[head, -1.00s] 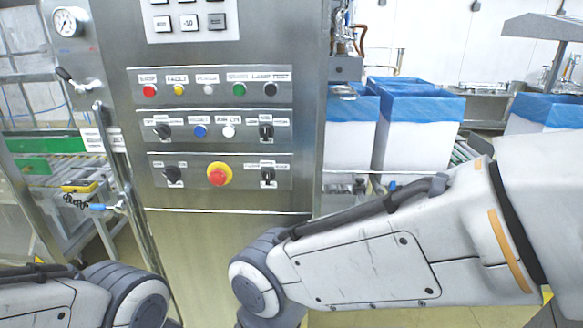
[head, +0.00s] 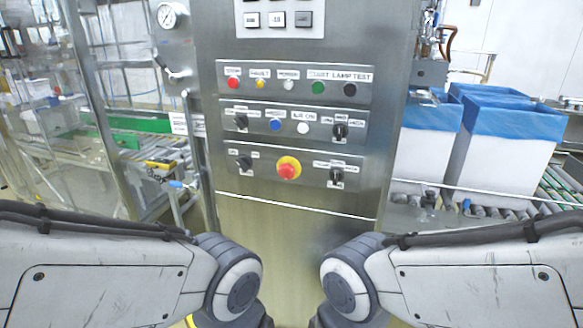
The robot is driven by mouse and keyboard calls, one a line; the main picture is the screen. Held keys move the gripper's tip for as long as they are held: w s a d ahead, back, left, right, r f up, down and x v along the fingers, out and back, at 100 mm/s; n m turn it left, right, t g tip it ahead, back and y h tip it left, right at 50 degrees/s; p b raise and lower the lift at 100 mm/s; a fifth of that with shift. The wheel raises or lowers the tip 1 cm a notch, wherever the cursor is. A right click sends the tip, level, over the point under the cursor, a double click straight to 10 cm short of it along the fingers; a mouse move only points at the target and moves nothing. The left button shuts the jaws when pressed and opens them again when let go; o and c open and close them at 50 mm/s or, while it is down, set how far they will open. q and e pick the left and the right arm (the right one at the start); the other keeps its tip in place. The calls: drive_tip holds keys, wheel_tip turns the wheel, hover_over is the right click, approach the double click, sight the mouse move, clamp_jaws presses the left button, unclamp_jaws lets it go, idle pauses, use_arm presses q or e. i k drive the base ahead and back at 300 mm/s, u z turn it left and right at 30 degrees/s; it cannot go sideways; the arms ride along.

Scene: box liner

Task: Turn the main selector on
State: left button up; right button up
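A steel control cabinet (head: 300,222) stands ahead in the head view, with three strips of controls. The middle strip has black knobs at left (head: 241,121) and right (head: 340,131). The labels are too blurred to tell surely which knob is the main selector. My arms show below the panel, apart from it; both grippers are out of view.
A gauge (head: 171,15) and a vertical bar handle (head: 197,165) are at left. Blue-lined white boxes (head: 500,150) stand on rollers at right.

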sight(244, 162)
drive_tip(key=u, duration=0.55)
drive_tip(key=k, duration=0.7)
drive_tip(key=u, duration=0.85)
drive_tip(key=k, duration=0.55)
drive_tip(key=u, duration=0.55)
drive_tip(key=i, duration=0.8)
drive_tip(key=z, duration=1.1)
drive_tip(key=i, duration=0.75)
drive_tip(key=z, duration=0.8)
